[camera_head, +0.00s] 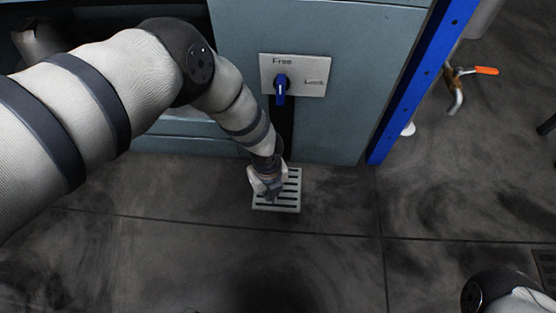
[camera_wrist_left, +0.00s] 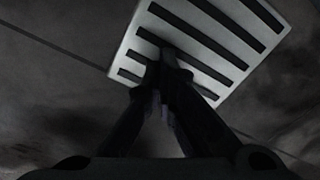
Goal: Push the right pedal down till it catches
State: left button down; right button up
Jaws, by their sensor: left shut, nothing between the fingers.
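The pedal (camera_head: 290,200) is a light grey slotted plate low at the front of the press, just above the dark floor. It also shows in the left wrist view (camera_wrist_left: 225,35), with dark slots across it. My left gripper (camera_head: 270,190) is over the pedal's left part, fingers pointing down. In the left wrist view its shut, empty fingertips (camera_wrist_left: 170,65) overlap the near part of the plate. I cannot tell whether they touch it. Part of the pedal is hidden behind the gripper. My right gripper is not in view.
The press's grey-blue front (camera_head: 365,90) rises behind the pedal. It carries a panel (camera_head: 310,88) marked "Free" with a blue knob (camera_head: 281,90) pointing up. A blue post (camera_head: 415,85) stands to the right. An orange-handled valve (camera_head: 485,70) is further right. The floor (camera_head: 330,260) in front is clear.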

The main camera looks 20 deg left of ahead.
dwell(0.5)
pick_arm(q)
notch_tip(320, 180, up, 6)
jog(key=p, duration=0.4)
jog(key=shift+r+p, duration=0.15)
jog(key=shift+p, duration=0.2)
